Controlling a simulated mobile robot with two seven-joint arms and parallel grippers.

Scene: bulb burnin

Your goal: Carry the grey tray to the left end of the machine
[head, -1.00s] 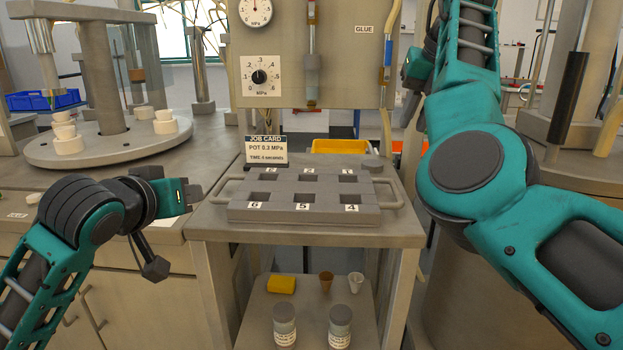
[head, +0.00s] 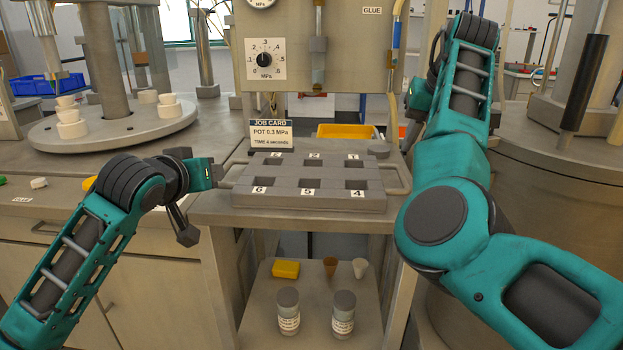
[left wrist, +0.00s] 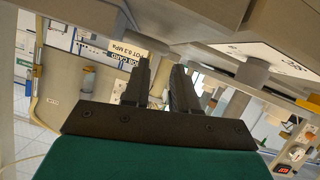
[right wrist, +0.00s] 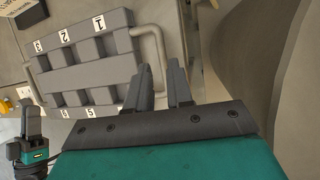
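The grey tray (head: 315,201) lies flat on a small stand (head: 214,210) in the middle of the head view. It has numbered square pockets and a bar handle at each end. The tray also shows there (right wrist: 85,76).
A job card (head: 272,135) stands behind the tray, before the glue machine (head: 340,65). A round turntable (head: 100,130) with white cups is at left. The lower shelf (head: 310,310) holds two jars (head: 343,315), a yellow block (head: 286,269) and two small cups. A yellow bin (head: 345,130) is behind.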

